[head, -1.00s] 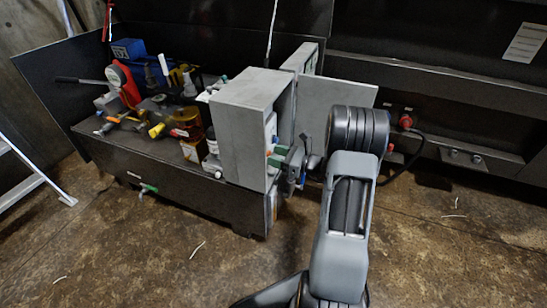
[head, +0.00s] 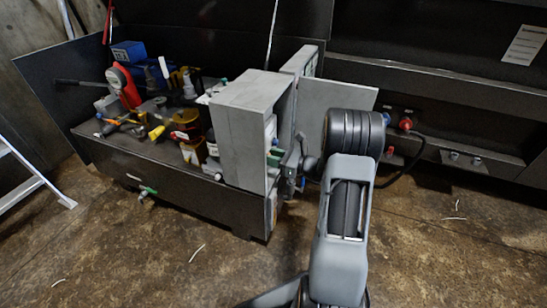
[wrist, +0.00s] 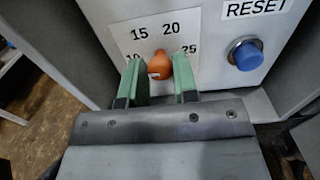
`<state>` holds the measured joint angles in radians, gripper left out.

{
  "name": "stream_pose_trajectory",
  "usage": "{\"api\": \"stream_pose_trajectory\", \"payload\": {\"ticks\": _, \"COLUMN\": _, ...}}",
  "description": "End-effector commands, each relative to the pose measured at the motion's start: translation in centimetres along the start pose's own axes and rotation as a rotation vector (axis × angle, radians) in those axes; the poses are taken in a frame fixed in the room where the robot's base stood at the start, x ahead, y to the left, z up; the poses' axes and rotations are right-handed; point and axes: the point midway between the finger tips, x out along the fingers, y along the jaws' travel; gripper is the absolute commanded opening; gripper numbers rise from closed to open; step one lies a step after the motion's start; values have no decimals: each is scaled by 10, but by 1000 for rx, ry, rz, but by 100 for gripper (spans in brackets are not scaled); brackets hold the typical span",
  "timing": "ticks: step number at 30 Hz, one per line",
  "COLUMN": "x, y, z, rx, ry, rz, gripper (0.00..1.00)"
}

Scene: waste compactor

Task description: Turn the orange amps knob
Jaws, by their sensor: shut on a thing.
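The orange amps knob (wrist: 160,66) sits on a white dial plate (wrist: 187,22) marked with numbers such as 15, 20 and 25. Its narrow end points up, roughly between 15 and 20. My gripper (wrist: 159,78) has green fingers, one on each side of the knob, and is shut on it. In the head view my gripper (head: 277,155) reaches into the front of the grey control box (head: 238,125) from the right. The knob is hidden there.
A blue button (wrist: 246,54) under a RESET label is right of the dial. The box's open door (head: 335,100) stands beside my arm. A cluttered bench (head: 150,165) is to the left. The floor in front is mostly clear.

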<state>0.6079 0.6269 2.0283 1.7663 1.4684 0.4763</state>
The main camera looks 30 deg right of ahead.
Motion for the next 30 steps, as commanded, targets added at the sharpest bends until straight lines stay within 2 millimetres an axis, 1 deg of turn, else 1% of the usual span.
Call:
{"api": "stream_pose_trajectory", "payload": {"ticks": 7, "x": 0, "y": 0, "z": 2, "rx": 23, "ry": 0, "rz": 0, "gripper": 4}}
{"api": "stream_pose_trajectory", "payload": {"ticks": 11, "x": 0, "y": 0, "z": 4, "rx": 78, "ry": 1, "rz": 0, "gripper": 4}}
{"api": "stream_pose_trajectory", "payload": {"ticks": 20, "x": 0, "y": -1, "z": 7, "rx": 325, "ry": 0, "rz": 0, "gripper": 4}}
{"api": "stream_pose_trajectory", "payload": {"ticks": 30, "x": 0, "y": -1, "z": 4, "rx": 644, "ry": 1, "rz": 0, "gripper": 4}}
